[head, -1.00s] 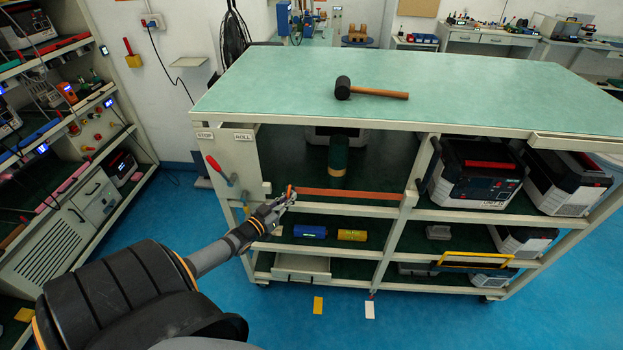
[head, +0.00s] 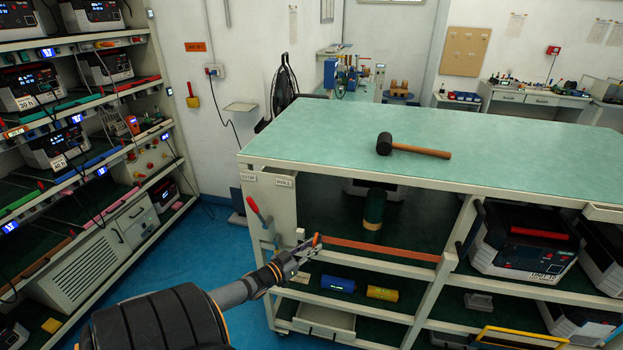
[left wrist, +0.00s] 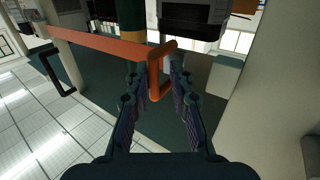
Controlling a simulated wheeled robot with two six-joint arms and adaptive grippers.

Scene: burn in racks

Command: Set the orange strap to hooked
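The orange strap (head: 382,250) runs straight across the shelf opening from the middle post (head: 450,262) towards the left post. Its left end carries an orange loop (left wrist: 154,78), seen close up in the left wrist view. My left gripper (head: 311,244) is at this loop, and in the left wrist view (left wrist: 160,82) its fingers stand on either side of it. They are very close to the loop, but I cannot tell whether they press on it. The loop appears clear of the pale post and block (left wrist: 226,75) to its right. My right gripper is not in view.
A red-handled lever (head: 256,211) is on the left end post. A green cylinder (head: 374,206) stands behind the strap. Blue (head: 338,284) and yellow (head: 382,293) cylinders lie on the shelf below. A mallet (head: 413,147) lies on the green top. The blue floor at front left is clear.

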